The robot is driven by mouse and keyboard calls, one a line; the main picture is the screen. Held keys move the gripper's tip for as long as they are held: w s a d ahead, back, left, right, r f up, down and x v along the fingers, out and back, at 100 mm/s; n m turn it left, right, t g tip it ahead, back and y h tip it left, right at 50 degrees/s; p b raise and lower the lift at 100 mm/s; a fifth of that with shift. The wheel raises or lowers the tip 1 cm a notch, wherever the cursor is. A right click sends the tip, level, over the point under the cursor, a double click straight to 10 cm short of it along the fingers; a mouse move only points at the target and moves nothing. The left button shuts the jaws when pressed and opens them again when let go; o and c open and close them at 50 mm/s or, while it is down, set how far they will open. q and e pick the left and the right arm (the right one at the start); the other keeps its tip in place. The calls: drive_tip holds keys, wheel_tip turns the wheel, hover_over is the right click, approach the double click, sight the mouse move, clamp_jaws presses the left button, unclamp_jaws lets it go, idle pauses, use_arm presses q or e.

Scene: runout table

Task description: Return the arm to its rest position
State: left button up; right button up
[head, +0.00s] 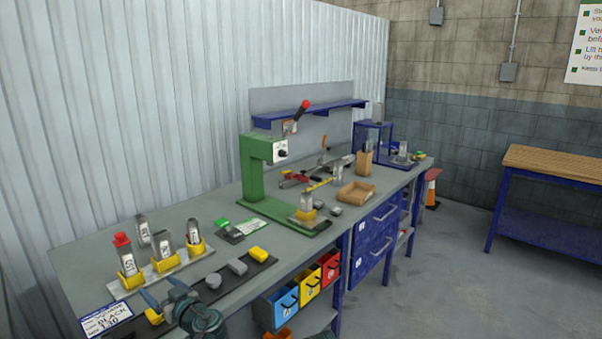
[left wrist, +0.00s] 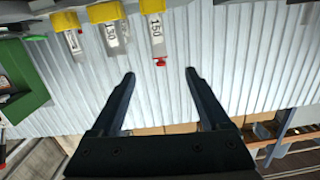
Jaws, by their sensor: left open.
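My left gripper (head: 162,290) is low at the left in the head view, over the front edge of the workbench. Its blue fingers are spread with nothing between them. In the left wrist view the dark fingers (left wrist: 160,73) are also apart and empty, facing the corrugated wall. The rest of the left arm is mostly outside the head view. My right gripper is in neither view.
The workbench (head: 70,262) holds yellow-based labelled pieces, one red-capped (head: 127,262), close behind the gripper. A dark strip (head: 222,278) with small blocks lies beside it. A green press (head: 252,170) stands farther right. Coloured bins (head: 286,303) hang below the front edge.

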use_arm(q)
drive_tip(key=s+d+f+m+g+h+p, duration=0.2)
drive_tip(key=s+d, duration=0.4)
drive_tip(key=d, duration=0.3)
drive_tip(key=s+d+f+m+g+h+p, duration=0.2)
drive_tip(key=s+d+f+m+g+h, duration=0.3)
drive_tip(key=d, duration=0.5)
drive_tip(key=s+d+f+m+g+h+p, duration=0.1)
drive_tip(key=s+d+f+m+g+h, duration=0.3)
drive_tip(key=d, duration=0.6)
drive_tip(key=s+f+m+h, duration=0.1)
drive_tip(key=s+f+m, duration=0.1)
drive_tip(key=s+f, duration=0.1)
drive_tip(key=shift+s+d+m+p, duration=0.2)
drive_tip(key=shift+s+m+p, duration=0.1)
drive_tip(key=shift+s+p, duration=0.15)
